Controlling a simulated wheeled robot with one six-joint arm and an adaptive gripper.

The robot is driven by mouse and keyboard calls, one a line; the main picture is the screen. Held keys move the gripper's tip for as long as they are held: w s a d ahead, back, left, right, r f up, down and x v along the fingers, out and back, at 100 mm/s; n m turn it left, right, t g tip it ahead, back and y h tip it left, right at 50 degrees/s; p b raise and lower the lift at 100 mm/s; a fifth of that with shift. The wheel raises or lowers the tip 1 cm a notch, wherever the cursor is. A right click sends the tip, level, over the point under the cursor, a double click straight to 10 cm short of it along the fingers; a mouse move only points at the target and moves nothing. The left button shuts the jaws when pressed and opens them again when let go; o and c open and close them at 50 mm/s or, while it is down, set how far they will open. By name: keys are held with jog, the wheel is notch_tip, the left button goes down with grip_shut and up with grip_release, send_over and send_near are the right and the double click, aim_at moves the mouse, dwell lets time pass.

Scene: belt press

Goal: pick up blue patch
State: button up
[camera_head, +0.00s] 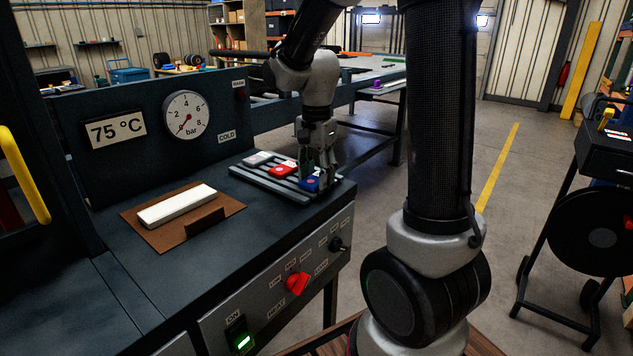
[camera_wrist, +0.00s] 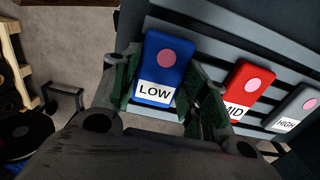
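The blue patch (camera_wrist: 165,62), with a pink dot and a white LOW label, lies on the slatted rack. In the head view the blue patch (camera_head: 309,184) is at the rack's right front end, partly hidden by my gripper (camera_head: 320,178). In the wrist view my gripper (camera_wrist: 160,98) has its green-padded fingers apart, one on each side of the patch's label end. I cannot tell whether the pads touch it.
The red MID patch (camera_wrist: 246,88) and grey HIGH patch (camera_wrist: 294,108) lie beside it on the rack (camera_head: 240,172). A white block (camera_head: 177,206) rests on a brown sheet (camera_head: 128,217) to the left. A gauge panel (camera_head: 60,120) stands behind.

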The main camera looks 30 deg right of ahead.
aim_at(317, 178)
notch_tip(317, 178, up, 10)
jog(key=shift+r, duration=0.1)
dwell(0.6)
